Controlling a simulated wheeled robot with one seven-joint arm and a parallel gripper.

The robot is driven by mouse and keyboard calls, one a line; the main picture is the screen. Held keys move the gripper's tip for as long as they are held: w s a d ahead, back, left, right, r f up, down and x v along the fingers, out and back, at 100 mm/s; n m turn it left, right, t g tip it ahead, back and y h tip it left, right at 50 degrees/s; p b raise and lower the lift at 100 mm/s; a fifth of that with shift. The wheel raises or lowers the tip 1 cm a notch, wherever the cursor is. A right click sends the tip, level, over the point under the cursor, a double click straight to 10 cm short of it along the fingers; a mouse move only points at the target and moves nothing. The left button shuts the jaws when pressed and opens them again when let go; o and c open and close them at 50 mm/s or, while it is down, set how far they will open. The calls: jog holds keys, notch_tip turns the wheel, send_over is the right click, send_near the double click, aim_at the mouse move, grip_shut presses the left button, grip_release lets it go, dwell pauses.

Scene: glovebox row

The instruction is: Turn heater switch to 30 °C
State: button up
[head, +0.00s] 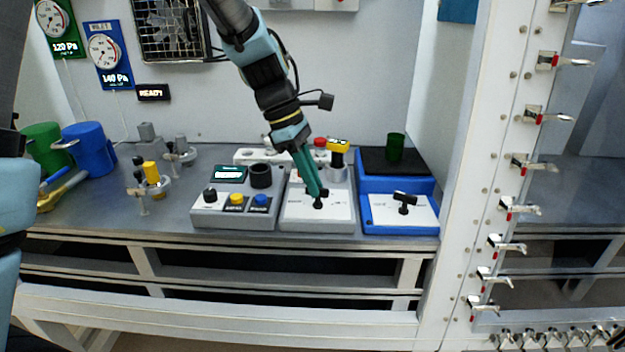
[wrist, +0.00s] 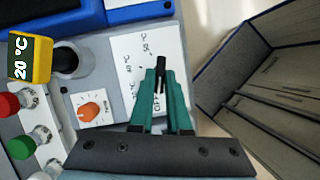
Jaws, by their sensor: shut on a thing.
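The heater switch is a small black handle (head: 318,204) on the white panel (head: 336,211) of a grey unit. In the wrist view the switch (wrist: 160,68) stands between the green fingertips of my gripper (wrist: 161,82), which are shut on it. My gripper (head: 314,190) reaches down to it from above in the head view. The panel (wrist: 128,45) carries an "OFF" mark near the fingers and temperature marks in °C, partly too small or covered to read. Which mark the switch points at I cannot tell. A yellow block (wrist: 28,58) reads "20 °C".
A blue unit (head: 366,185) with another black handle (head: 404,198) stands close on the right. A grey button box (head: 233,212) stands on the left. An orange dial (wrist: 92,110) and coloured caps lie near the fingers. The front bench strip is clear.

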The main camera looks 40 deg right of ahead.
grip_shut()
jog(key=shift+r+m+p, duration=0.25)
jog(key=shift+m+p, duration=0.45)
jog(key=shift+p, duration=0.25)
jog(key=shift+d+m+g+y+p, duration=0.1)
jog(key=shift+m+g+y+p, duration=0.25)
jog(key=shift+m+p, duration=0.25)
jog(key=shift+w+d+f+m+y+p, duration=0.15)
jog(key=shift+m+y+p, duration=0.2)
jog(key=shift+m, duration=0.25)
jog(key=shift+s+f+m+y+p, duration=0.1)
jog(key=shift+m+y+p, duration=0.15)
jog(key=shift+m, duration=0.35)
